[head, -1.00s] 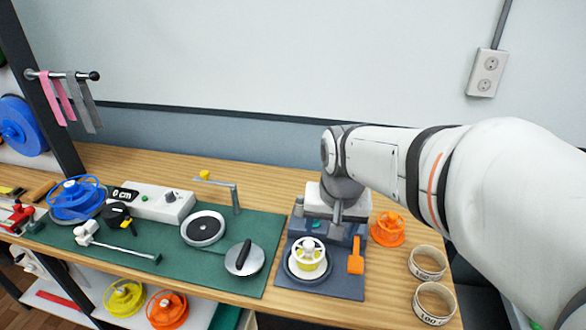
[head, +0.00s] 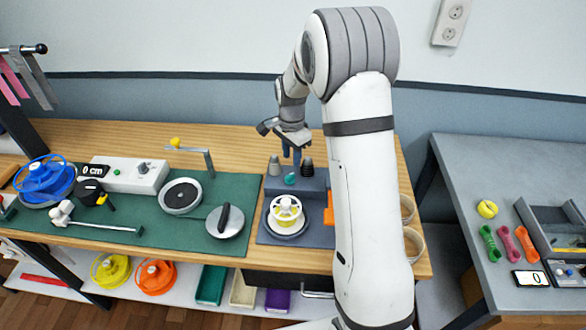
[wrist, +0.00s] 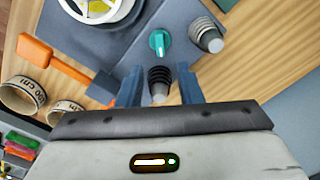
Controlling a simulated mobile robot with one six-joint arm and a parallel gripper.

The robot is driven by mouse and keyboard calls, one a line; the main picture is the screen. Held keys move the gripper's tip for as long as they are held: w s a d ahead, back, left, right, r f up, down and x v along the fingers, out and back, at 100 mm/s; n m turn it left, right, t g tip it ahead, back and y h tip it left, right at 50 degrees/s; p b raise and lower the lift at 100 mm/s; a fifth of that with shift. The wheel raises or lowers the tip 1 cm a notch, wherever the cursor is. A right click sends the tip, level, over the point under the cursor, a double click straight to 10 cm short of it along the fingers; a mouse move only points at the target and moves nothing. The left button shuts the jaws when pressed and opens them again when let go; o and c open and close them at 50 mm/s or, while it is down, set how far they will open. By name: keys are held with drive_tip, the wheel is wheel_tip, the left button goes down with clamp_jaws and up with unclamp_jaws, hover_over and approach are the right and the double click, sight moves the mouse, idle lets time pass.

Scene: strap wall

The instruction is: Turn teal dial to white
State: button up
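The teal dial (head: 290,178) sits on the raised back part of a dark blue-grey station, between two ribbed posts. In the wrist view the dial (wrist: 159,44) shows a lighter pointer mark; I cannot tell exactly which setting it points to. My gripper (head: 291,158) hangs over the back of the station, behind the dial. In the wrist view my gripper (wrist: 158,82) is open, with its two blue fingers apart on either side of a dark ribbed post (wrist: 159,80). I cannot tell whether they touch it. Nothing is held. No white mark for the dial is clearly visible.
A grey ribbed post (wrist: 207,35) stands beside the dial. A yellow-and-white spool (head: 286,210) sits on the station's front. An orange paddle (wrist: 36,50) and tape rings (wrist: 22,94) lie nearby. A green mat (head: 240,190) with tools is to the left.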

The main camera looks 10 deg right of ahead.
sight(292, 174)
wheel_tip(292, 174, down, 7)
drive_tip(key=shift+a+f+p, duration=0.1)
drive_tip(key=shift+p, duration=0.65)
drive_tip(key=shift+c, duration=0.3)
clamp_jaws()
drive_tip(key=shift+d, duration=0.2)
drive_tip(key=shift+a, duration=0.1)
